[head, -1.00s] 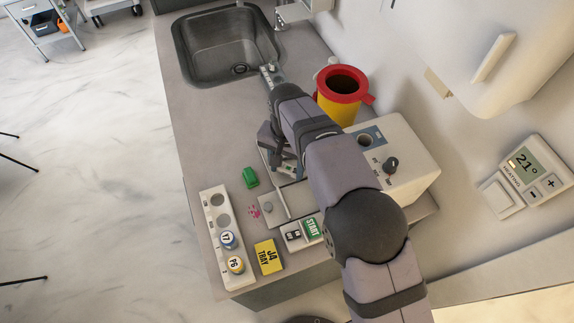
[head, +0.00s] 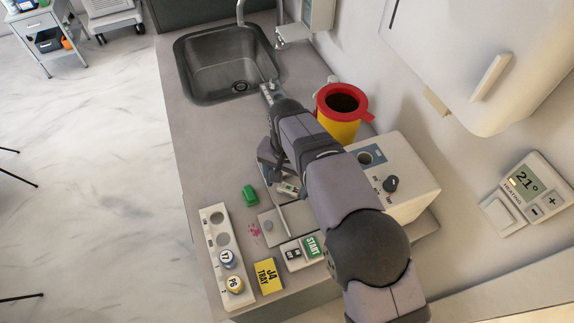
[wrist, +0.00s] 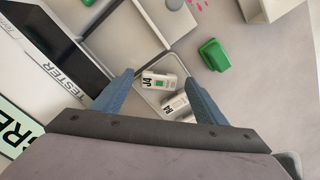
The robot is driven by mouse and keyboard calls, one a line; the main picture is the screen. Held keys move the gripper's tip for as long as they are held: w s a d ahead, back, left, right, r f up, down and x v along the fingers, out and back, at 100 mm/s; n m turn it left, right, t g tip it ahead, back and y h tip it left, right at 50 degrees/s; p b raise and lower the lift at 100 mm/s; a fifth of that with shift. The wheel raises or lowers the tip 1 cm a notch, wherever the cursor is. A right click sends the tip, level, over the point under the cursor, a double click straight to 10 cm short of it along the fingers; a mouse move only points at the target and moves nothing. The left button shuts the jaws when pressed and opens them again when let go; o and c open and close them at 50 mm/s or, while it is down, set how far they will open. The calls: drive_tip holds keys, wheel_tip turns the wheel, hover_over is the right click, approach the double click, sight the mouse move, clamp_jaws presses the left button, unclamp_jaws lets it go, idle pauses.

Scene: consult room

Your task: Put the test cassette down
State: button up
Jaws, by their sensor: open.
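In the wrist view my gripper (wrist: 160,77) has its blue fingers spread apart. A small white test cassette (wrist: 155,80) marked J4, with a green patch, lies flat between the fingertips, with gaps on both sides. A second white cassette (wrist: 175,106) lies beside it, nearer the gripper's palm and partly hidden. Both appear to lie in a pale, round-cornered tray (wrist: 150,98). In the head view my arm hides most of the gripper; a cassette (head: 287,188) shows beside it. A yellow J4 TRAY card (head: 268,276) lies at the counter's front.
A tester with a dark screen (wrist: 57,45) stands close at left in the wrist view.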

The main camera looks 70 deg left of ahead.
sight(287, 191)
wheel_tip(287, 191, up, 11)
drive_tip(key=b, duration=0.2)
drive_tip(key=shift+r, duration=0.1)
idle(0.5)
